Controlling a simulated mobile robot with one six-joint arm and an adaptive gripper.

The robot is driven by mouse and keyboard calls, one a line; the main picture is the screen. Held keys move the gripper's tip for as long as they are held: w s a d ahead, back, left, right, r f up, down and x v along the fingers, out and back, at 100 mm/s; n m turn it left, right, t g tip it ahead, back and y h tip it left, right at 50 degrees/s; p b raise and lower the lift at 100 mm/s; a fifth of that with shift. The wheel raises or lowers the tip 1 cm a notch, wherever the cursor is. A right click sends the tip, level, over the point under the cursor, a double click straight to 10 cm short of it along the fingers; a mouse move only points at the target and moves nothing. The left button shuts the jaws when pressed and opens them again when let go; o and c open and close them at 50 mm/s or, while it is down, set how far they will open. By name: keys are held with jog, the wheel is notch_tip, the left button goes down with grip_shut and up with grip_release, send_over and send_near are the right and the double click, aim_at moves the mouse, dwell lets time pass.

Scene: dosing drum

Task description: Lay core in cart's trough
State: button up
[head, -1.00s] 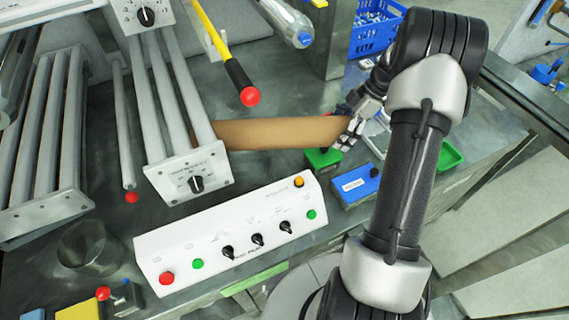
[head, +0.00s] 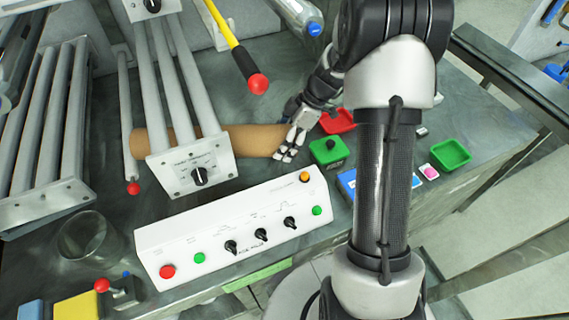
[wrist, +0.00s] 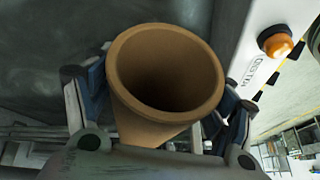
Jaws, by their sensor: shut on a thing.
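The core is a plain brown tube (head: 255,140), lying across the picture in the head view. Its left part passes behind the parallel grey bars of a frame with a white knobbed end plate (head: 192,166), and its left end shows beyond them. My gripper (head: 291,146) is shut on the core near its right end. In the wrist view the open, hollow end of the core (wrist: 150,127) faces the camera between the fingers. I cannot tell for sure which part is the cart's trough; the barred frame may be part of the cart.
A white control box (head: 235,232) stands in front. A yellow lever with a red ball (head: 257,84) sticks out above the core. A glass (head: 87,240) stands front left.

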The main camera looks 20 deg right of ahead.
notch_tip(320, 180, down, 11)
jog(key=shift+d+r+b, duration=0.15)
jog(key=shift+b, duration=0.95)
jog(key=o, duration=1.1)
